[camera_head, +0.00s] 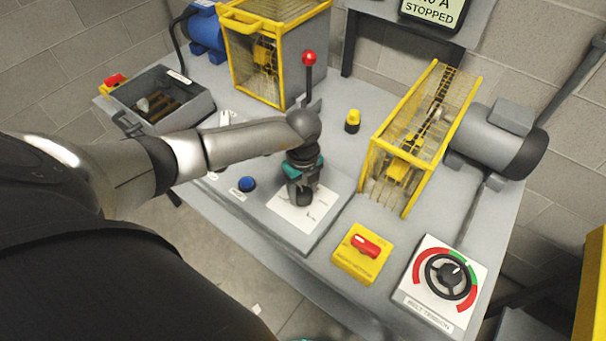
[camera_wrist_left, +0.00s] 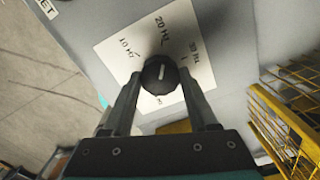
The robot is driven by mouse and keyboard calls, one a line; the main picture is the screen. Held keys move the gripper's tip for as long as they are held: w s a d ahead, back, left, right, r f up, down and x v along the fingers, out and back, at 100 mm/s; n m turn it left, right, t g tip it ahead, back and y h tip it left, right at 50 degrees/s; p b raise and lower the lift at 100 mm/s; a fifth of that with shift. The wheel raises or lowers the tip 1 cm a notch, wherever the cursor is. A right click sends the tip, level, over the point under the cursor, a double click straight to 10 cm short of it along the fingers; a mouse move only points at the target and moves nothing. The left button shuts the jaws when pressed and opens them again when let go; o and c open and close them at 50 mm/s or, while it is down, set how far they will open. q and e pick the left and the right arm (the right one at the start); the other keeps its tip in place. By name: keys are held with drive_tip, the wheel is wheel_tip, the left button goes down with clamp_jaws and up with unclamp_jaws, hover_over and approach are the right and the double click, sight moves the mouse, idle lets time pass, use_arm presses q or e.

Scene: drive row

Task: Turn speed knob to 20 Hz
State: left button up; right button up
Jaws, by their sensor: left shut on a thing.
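The speed knob (camera_wrist_left: 160,73) is a round black knob on a white dial plate (camera_wrist_left: 118,52). The plate is marked 10 Hz at left, 20 Hz at the top and 30 Hz at right in the left wrist view. A short pale line on the knob points up, roughly toward the 20 Hz mark; I cannot tell whether it lines up exactly. My left gripper (camera_wrist_left: 163,88) is shut on the knob, one finger on each side. In the head view the left gripper (camera_head: 304,190) points down at the dial plate (camera_head: 290,213), and the knob is mostly hidden. My right gripper is not in view.
A blue button (camera_head: 247,184) lies left of the dial, a yellow box with a red switch (camera_head: 365,245) to its right. A red-knobbed lever (camera_head: 309,60) stands behind my wrist. A yellow cage guard (camera_head: 405,165) and a belt tension handwheel (camera_head: 450,277) are farther right. A display (camera_head: 432,12) reads STOPPED.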

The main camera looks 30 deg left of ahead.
sight(303, 192)
use_arm(q)
drive_tip(key=shift+n, duration=0.6)
drive_tip(key=o, duration=1.4)
drive_tip(key=shift+c, duration=0.2)
drive_tip(key=shift+r+p, duration=0.1)
drive_tip(key=shift+p, duration=0.2)
wheel_tip(303, 192, up, 15)
drive_tip(key=p, duration=0.1)
